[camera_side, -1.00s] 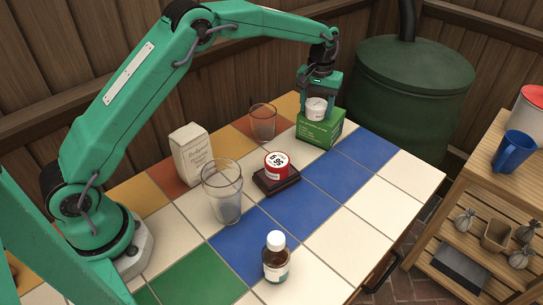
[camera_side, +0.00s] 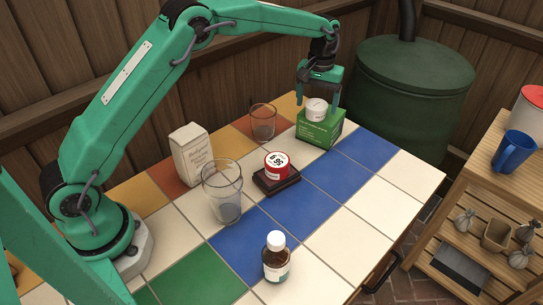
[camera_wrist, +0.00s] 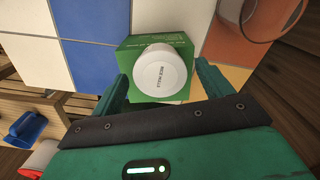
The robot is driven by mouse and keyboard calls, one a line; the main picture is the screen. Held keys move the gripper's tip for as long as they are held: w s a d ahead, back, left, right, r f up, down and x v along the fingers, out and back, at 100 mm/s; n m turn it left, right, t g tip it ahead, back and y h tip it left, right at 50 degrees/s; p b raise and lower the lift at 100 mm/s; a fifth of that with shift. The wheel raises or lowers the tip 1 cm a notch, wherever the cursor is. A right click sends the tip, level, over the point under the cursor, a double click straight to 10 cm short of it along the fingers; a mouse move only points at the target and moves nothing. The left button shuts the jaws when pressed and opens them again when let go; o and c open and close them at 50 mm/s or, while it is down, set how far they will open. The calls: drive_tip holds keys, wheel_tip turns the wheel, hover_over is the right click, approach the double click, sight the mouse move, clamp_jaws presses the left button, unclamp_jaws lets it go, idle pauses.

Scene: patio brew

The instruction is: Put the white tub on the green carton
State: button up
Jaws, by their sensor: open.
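The white tub (camera_side: 316,109) stands upright on top of the green carton (camera_side: 318,131) at the far end of the tiled table. In the wrist view the tub (camera_wrist: 160,72) shows its round white lid with small dark print, and the carton (camera_wrist: 178,42) shows around it. My gripper (camera_side: 319,104) is open, with its fingers on either side of the tub and its palm above it. In the wrist view the two fingers stand apart from the tub, with gaps on both sides.
A clear glass (camera_side: 263,122) stands just left of the carton. A red and white tin (camera_side: 277,165) sits on a dark block (camera_side: 276,181). A larger glass (camera_side: 222,192), a cream packet (camera_side: 191,154) and a brown bottle (camera_side: 276,258) stand nearer. The table's right side is clear.

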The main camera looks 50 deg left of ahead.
sight(316, 105)
wheel_tip(316, 105, up, 10)
drive_tip(key=shift+r, duration=0.25)
drive_tip(key=shift+r, duration=0.1)
idle(0.7)
drive_tip(key=s+a+r+m+t, duration=0.1)
drive_tip(key=s+a+r+t, duration=0.1)
drive_tip(key=s+r, duration=0.5)
drive_tip(key=s+a+r+m+t, duration=0.1)
drive_tip(key=s+r, duration=0.2)
drive_tip(key=s, duration=0.8)
drive_tip(key=s+a+f+m+t, duration=0.1)
drive_tip(key=s+f, duration=0.2)
drive_tip(key=s, duration=0.6)
drive_tip(key=s+a+f+m+t, duration=0.1)
drive_tip(key=s+f, duration=0.3)
drive_tip(key=s, duration=0.6)
drive_tip(key=shift+s+f+m+t, duration=0.15)
drive_tip(key=shift+s+m+t, duration=0.15)
